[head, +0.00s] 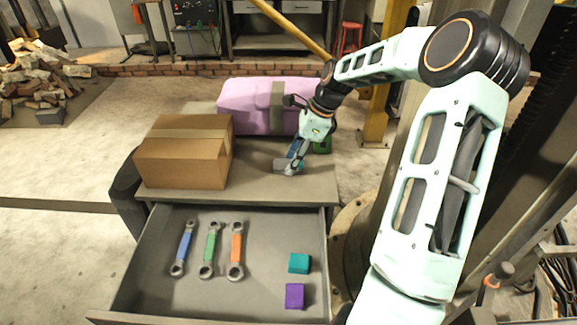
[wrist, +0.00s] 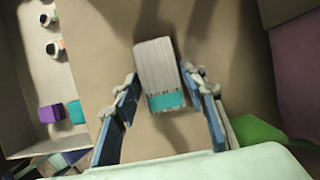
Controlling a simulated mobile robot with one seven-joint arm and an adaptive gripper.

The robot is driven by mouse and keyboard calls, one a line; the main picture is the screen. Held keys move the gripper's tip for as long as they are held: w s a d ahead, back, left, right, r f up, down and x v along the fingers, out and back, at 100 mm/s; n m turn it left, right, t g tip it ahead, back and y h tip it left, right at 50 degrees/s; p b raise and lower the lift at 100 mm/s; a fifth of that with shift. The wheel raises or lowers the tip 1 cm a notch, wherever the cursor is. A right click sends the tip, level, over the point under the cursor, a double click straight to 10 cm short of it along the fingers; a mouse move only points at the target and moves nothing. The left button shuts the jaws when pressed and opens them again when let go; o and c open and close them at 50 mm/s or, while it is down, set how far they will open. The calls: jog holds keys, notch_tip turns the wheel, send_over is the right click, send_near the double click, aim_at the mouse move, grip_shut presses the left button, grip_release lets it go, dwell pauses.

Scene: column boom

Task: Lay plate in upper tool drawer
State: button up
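A small block-like piece with a ridged pale grey top and a teal end (wrist: 158,64), which I take to be the plate, lies on the cabinet top. In the wrist view it is between my gripper's fingertips (wrist: 161,82). The fingers are spread, one on each side, with narrow gaps. In the head view my gripper (head: 291,166) points down at the cabinet top and hides most of the piece. The upper tool drawer (head: 215,294) is pulled open in front. It holds blue (head: 184,246), green (head: 210,248) and orange (head: 237,248) wrenches.
A teal block (head: 299,263) and a purple block (head: 294,296) lie in the drawer's right part; its middle is bare. A cardboard box (head: 185,152) stands left on the cabinet top. A pink case (head: 244,106) is behind, and a green object (head: 322,145) is close to my gripper.

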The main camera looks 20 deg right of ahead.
grip_shut()
jog(key=shift+w, duration=0.1)
jog(key=shift+r, duration=0.15)
jog(key=shift+r, duration=0.5)
jog(key=s+a+r+b, duration=0.1)
jog(key=s+a+r, duration=0.8)
jog(key=s+r, duration=0.1)
jog(key=shift+s+a+r+b, duration=0.15)
jog(key=shift+s+r+b, duration=0.25)
jog(key=shift+r, duration=0.45)
